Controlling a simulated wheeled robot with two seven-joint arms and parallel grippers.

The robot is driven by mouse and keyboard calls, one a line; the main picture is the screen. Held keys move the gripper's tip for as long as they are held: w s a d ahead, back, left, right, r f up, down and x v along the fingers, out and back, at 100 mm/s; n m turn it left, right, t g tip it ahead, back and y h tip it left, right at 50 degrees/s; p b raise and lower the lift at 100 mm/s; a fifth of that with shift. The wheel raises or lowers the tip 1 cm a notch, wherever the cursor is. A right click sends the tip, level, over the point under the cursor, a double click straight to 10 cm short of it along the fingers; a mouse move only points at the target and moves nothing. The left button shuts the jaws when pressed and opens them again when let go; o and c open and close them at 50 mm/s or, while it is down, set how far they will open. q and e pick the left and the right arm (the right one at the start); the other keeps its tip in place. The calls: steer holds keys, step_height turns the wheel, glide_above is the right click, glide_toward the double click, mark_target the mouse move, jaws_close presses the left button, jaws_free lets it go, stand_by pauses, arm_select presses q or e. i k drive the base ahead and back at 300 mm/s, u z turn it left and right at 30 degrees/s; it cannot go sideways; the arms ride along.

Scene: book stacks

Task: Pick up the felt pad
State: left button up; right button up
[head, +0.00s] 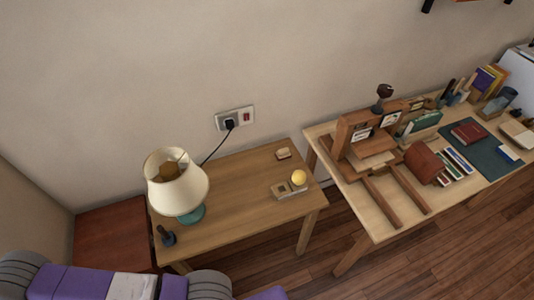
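I cannot tell for sure which thing is the felt pad. A small flat beige block (283,153) lies near the back right corner of the small wooden table (240,181). A dark green flat mat (486,161) lies on the larger desk at the right, with a red book (468,132) on it. Part of my purple and grey arm crosses the bottom left. Neither gripper shows in the head view.
The small table also bears a cream-shaded lamp (178,183), a dark upright object (165,237) and a yellow ball (299,177) on a low holder. The desk (380,226) carries a wooden press-like frame, books and pens. A gap separates the tables.

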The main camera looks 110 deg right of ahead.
mark_target(284, 154)
steer(key=z, duration=4)
steer(key=k, duration=1.25)
steer(key=u, duration=0.4)
steer(key=i, duration=0.75)
steer(key=z, duration=0.45)
steer(key=i, duration=0.85)
steer(key=z, duration=0.85)
